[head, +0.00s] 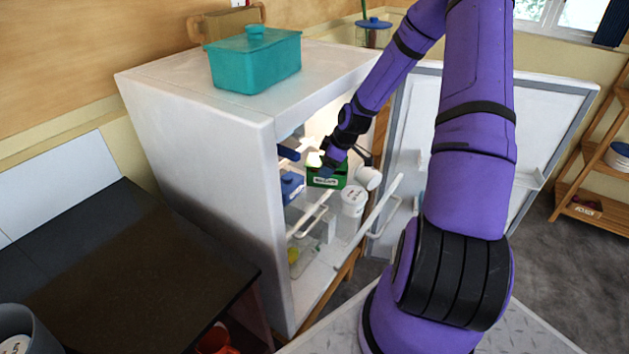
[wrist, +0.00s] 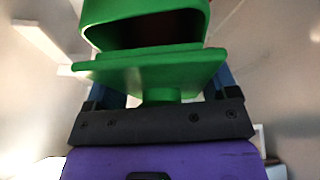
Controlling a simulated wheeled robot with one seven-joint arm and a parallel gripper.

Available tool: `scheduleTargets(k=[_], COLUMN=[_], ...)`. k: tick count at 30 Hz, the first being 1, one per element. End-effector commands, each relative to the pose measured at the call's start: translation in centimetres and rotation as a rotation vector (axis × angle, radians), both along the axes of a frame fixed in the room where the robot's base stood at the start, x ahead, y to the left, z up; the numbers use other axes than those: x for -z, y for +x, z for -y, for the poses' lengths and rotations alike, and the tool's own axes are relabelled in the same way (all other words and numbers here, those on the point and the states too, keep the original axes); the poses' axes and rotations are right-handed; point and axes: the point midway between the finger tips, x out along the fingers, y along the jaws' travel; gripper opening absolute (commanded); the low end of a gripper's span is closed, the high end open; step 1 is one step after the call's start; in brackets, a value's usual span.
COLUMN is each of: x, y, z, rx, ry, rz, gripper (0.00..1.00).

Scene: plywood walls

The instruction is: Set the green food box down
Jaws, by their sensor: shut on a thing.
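The green food box (head: 327,178) is inside the open fridge (head: 205,130), at the upper shelf level in the head view. My gripper (head: 328,165) is shut on it. In the wrist view the green box (wrist: 150,68) fills the top middle, with an opening showing a dark inside, and a flat green plate-like part in front of the gripper's black palm. The blue fingers are mostly hidden behind the box. Whether the box touches a shelf cannot be told.
A blue box (head: 291,187) stands left of the green one; white tubs (head: 353,201) and (head: 368,178) are at its right. The fridge door (head: 480,140) stands open at right. A teal box (head: 254,60) sits on top. A dark counter (head: 110,260) is at left.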

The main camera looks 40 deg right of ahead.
Motion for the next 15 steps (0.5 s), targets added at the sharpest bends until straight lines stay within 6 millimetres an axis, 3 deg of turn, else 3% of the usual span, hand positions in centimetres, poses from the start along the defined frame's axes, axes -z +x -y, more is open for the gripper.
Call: scheduleTargets(k=[4, 15], x=[0.0, 0.0], y=[-0.9, -1.9], z=[-2.4, -5.2], rx=[-0.002, -0.002], ry=[-0.001, -0.001], rz=[-0.001, -0.001], gripper=[0.00, 0.00])
